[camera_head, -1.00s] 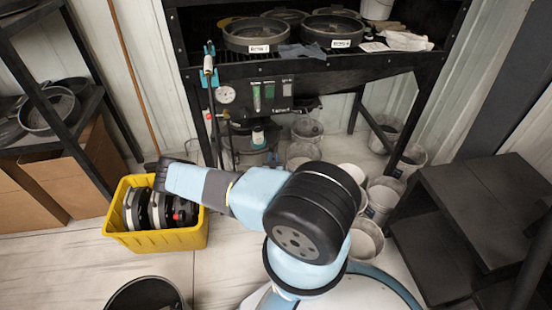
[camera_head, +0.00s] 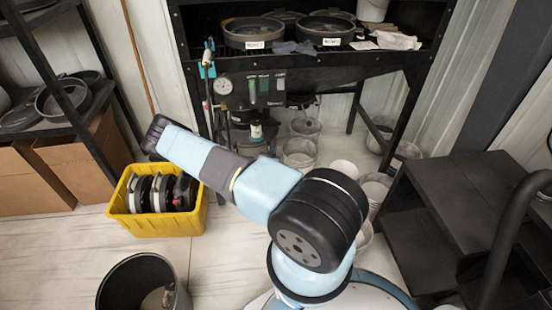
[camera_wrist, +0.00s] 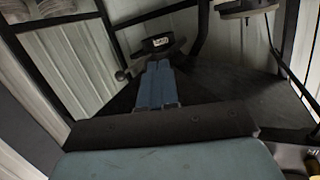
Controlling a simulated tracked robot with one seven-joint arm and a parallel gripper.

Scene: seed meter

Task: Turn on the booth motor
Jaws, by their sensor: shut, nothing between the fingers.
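The booth is a black frame with a shelf (camera_head: 285,68) at the back middle in the head view. Its panel (camera_head: 265,88) holds a round gauge (camera_head: 222,87) and green indicators. I cannot make out which part is the motor switch there. In the wrist view, my gripper (camera_wrist: 155,66) has its blue fingers shut and empty. A small dark box with a white label (camera_wrist: 160,43) shows just beyond the fingertips; I cannot tell whether they touch it. In the head view, my arm reaches left over the yellow crate and my fingers are hidden.
The yellow crate (camera_head: 150,224) holds several dark discs. A black bucket (camera_head: 143,285) stands in front of it. Labelled pans (camera_head: 253,32) sit on the booth shelf, and pale buckets (camera_head: 300,152) stand below. A black stepped stand (camera_head: 450,190) is at right.

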